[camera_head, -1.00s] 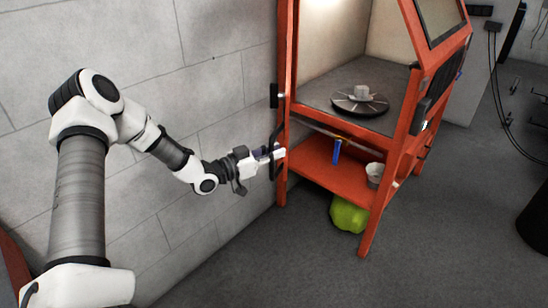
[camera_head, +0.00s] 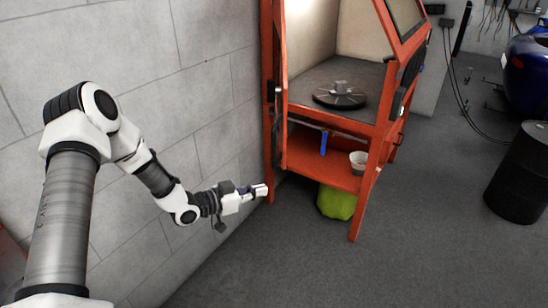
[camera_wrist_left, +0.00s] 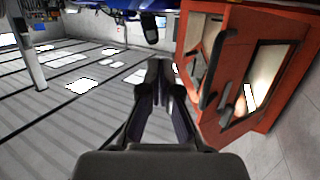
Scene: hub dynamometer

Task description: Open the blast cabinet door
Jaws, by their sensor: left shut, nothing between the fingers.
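The blast cabinet (camera_head: 376,130) is an orange-red frame standing against the grey block wall. Its near side is open to view, showing a round turntable (camera_head: 340,95) inside. The cabinet door (camera_head: 267,45) appears swung open and nearly edge-on at the left, with dark fittings on it. My left gripper (camera_head: 262,190) is shut and empty, low beside the door's bottom edge; contact cannot be told. In the left wrist view the closed fingers (camera_wrist_left: 161,72) point ahead, left of the orange-red cabinet (camera_wrist_left: 285,30) and a dark handle (camera_wrist_left: 210,82). My right gripper is out of view.
A lower shelf (camera_head: 300,154) holds a white bucket (camera_head: 358,162) and a blue item (camera_head: 323,143). A green bag (camera_head: 336,203) lies below. A black drum (camera_head: 520,172) stands at the right. The wall (camera_head: 150,60) runs close by my left arm. The front floor is clear.

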